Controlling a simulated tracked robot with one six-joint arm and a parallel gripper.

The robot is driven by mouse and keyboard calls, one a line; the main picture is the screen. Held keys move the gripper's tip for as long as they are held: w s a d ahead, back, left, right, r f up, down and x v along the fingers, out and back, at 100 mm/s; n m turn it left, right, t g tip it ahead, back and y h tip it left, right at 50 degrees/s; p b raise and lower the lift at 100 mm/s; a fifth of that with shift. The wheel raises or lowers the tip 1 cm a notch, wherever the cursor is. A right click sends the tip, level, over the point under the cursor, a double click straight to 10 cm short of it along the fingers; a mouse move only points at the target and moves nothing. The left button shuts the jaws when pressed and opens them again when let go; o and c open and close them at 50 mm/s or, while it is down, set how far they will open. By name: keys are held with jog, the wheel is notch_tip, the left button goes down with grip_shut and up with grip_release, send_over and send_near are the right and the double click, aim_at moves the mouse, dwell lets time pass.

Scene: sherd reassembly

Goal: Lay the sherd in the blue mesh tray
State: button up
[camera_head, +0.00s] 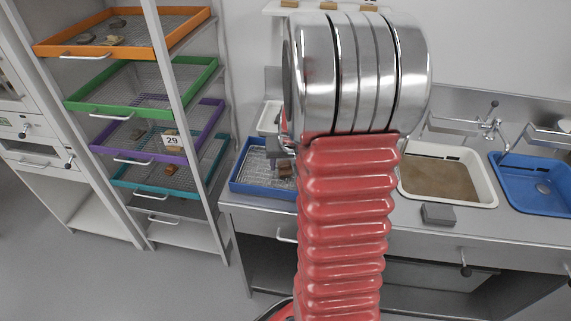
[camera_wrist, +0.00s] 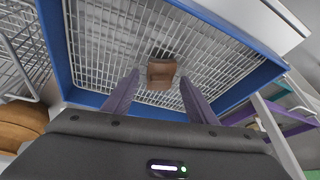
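The brown sherd (camera_wrist: 161,73) lies in the blue mesh tray (camera_wrist: 57,45), on the pale wire mesh, with a dark patch beside its upper edge. My gripper (camera_wrist: 159,78) is over the tray with its two fingers spread. The sherd shows between and just beyond the fingertips, with a gap on each side. In the head view the blue mesh tray (camera_head: 262,191) stands on the left end of the steel counter, and the sherd (camera_head: 285,169) shows near its right side. My arm hides part of the tray and most of my gripper there.
A rack with orange (camera_head: 122,48), green (camera_head: 135,105), purple (camera_head: 138,155) and teal (camera_head: 166,190) trays stands left. A sand-filled white basin (camera_head: 440,180), a blue basin (camera_head: 535,190) and a grey block (camera_head: 438,214) are right. A white wire rack (camera_wrist: 18,45) is beside the tray.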

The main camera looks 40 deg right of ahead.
jog(key=v, duration=1.2)
dwell(0.4)
jog(key=shift+r, duration=0.15)
dwell(0.4)
jog(key=s+a+r+n+y, duration=0.1)
jog(key=a+r+n, duration=0.15)
jog(key=a, duration=0.55)
jog(key=s+a+r+n, duration=0.1)
jog(key=a+r, duration=0.2)
jog(key=a, duration=0.5)
jog(key=s+a+r+n+t+y, duration=0.1)
jog(key=s+a+n, duration=0.3)
jog(key=s+a, duration=0.5)
jog(key=a, duration=0.4)
jog(key=shift+s+r, duration=0.3)
jog(key=shift+s, duration=0.05)
